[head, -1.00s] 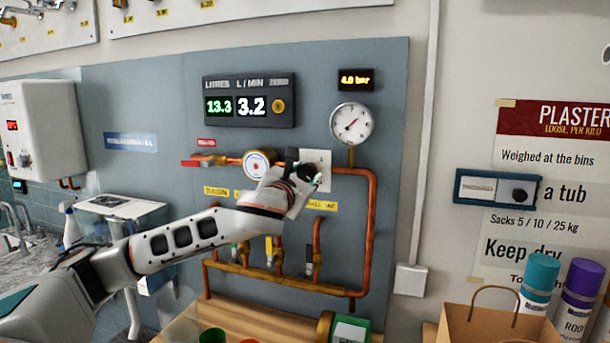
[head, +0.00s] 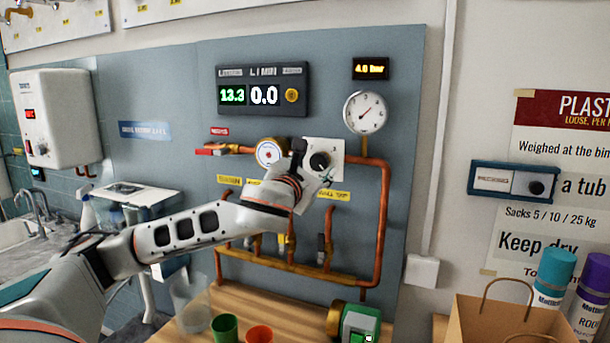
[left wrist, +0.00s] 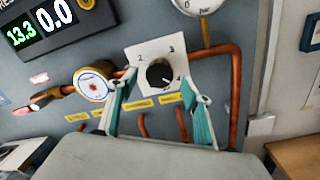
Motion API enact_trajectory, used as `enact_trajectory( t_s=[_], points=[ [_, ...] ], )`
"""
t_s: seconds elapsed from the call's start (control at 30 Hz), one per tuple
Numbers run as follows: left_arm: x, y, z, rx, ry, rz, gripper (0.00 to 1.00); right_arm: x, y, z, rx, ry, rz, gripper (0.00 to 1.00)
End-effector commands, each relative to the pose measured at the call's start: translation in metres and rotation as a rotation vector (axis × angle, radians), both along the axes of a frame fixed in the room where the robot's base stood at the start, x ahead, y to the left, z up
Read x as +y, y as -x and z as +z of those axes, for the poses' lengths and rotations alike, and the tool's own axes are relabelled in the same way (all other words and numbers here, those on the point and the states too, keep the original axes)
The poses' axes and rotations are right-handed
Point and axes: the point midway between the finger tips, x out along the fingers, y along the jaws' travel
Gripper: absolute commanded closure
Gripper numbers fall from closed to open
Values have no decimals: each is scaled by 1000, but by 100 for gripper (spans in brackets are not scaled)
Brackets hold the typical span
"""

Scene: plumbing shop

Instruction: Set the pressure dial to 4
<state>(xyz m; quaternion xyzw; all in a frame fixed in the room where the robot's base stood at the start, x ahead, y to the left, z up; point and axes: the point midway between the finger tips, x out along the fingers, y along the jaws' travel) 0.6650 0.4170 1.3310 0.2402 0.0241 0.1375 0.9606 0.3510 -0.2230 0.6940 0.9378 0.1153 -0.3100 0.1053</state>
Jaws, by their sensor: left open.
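The pressure dial is a black knob (head: 319,161) on a white square plate (head: 338,152) on the blue-grey panel. In the left wrist view the knob (left wrist: 159,73) shows a light pointer mark toward the lower right, by the 4; the plate also shows 2 and 3. My left gripper (head: 312,172) is in front of the plate. In the left wrist view its teal-padded fingers (left wrist: 160,108) are apart, one on each side below the knob, with nothing between them. My right gripper is not in view.
A flow display (head: 262,90) reads 13.3 litres and 0.0 L/min. A red-and-white round dial (head: 270,152) sits left of the plate. Copper pipes (head: 381,220) run around it. Green (head: 225,328) and orange cups stand on the wooden bench below.

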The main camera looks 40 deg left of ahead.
Motion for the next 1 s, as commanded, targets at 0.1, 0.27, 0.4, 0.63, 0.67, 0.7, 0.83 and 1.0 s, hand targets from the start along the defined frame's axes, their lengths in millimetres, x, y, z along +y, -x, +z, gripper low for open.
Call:
enact_trajectory(
  t_s=[0.1,0.27,0.4,0.63,0.67,0.7,0.83,1.0],
  points=[
    [-8,25,-1,0,-2,-3,51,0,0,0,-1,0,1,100],
    [-16,55,-1,0,-1,-1,51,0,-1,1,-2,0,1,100],
    [-21,73,-2,1,0,-2,51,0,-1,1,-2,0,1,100],
    [-24,85,-2,0,0,0,51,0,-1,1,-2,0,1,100],
    [-24,85,-2,0,0,0,51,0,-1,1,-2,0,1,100],
    [-24,85,-2,0,0,0,51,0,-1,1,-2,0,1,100],
    [-24,85,-2,0,0,0,51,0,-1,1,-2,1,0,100],
    [-24,85,-2,0,0,0,51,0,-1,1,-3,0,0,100]
  ],
)
